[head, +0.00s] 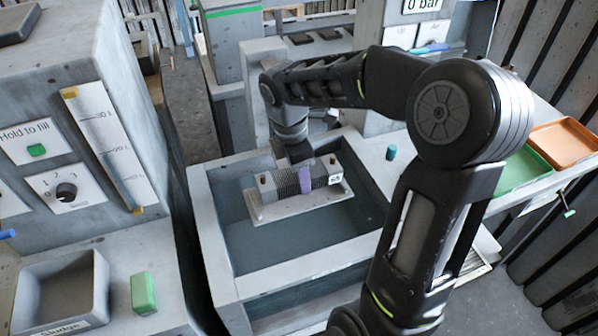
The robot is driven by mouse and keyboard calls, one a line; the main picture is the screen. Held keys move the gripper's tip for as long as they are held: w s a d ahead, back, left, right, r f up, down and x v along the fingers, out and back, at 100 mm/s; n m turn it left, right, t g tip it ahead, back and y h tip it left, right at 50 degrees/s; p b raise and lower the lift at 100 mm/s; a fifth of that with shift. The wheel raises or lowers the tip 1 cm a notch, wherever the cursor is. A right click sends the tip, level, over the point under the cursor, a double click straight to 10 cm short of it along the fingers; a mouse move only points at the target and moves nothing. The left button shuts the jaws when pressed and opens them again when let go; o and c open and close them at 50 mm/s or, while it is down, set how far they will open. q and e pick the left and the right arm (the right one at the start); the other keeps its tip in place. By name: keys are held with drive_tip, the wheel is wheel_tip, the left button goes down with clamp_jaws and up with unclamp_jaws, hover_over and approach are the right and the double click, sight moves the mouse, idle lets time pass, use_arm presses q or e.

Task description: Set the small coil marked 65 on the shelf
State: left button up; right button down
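A small dark ribbed coil (288,184) with a purple band and a white tag (336,179) lies on a pale grey ledge (265,215) inside the tank. The writing on the tag is too small to read. A brown peg stands near each end of the coil. My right gripper (299,152) points down just above and behind the coil. Its fingertips are not clearly visible, so I cannot tell whether it touches the coil or is shut. I cannot say for sure which surface is the shelf. My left gripper is out of view.
The tank's concrete rim (205,235) surrounds dark liquid. A grey cabinet with a scale (105,140) stands at the left, above a sludge bin (62,290) and a green block (143,293). Green (522,172) and orange (565,143) trays lie at the right, beyond my arm.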

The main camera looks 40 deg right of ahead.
drive_tip(key=shift+f, duration=0.45)
drive_tip(key=shift+f+b, duration=0.2)
drive_tip(key=shift+b, duration=0.15)
drive_tip(key=shift+f, duration=0.4)
drive_tip(key=shift+f+b, duration=0.35)
drive_tip(key=shift+f, duration=0.1)
idle(1.0)
drive_tip(key=c, duration=0.5)
unclamp_jaws()
